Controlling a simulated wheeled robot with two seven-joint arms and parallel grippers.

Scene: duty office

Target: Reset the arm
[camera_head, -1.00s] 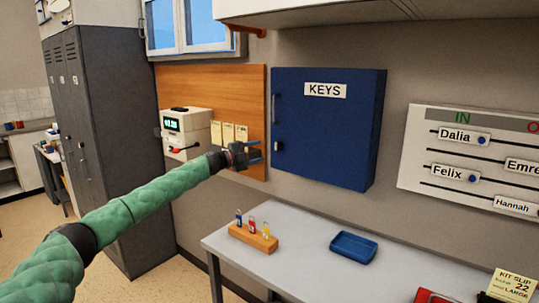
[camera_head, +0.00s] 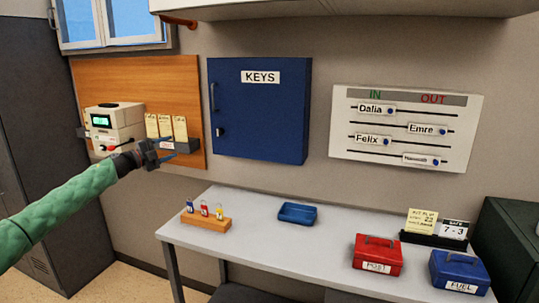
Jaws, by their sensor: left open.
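My left arm, in a green quilted sleeve, comes in from the left in the head view. My left gripper (camera_head: 168,153) is open and empty. It shows in front of the wooden wall board (camera_head: 188,85), just below the card rack with yellow cards (camera_head: 165,126) and right of the time clock (camera_head: 110,123). I cannot tell whether it touches the rack. My right gripper is not in view.
A blue KEYS cabinet (camera_head: 258,118) hangs shut on the wall, with an IN/OUT board (camera_head: 405,130) to its right. The table (camera_head: 275,245) holds a key block (camera_head: 206,222), a blue tray (camera_head: 297,213), a red POST box (camera_head: 377,256) and a blue FUEL box (camera_head: 459,274).

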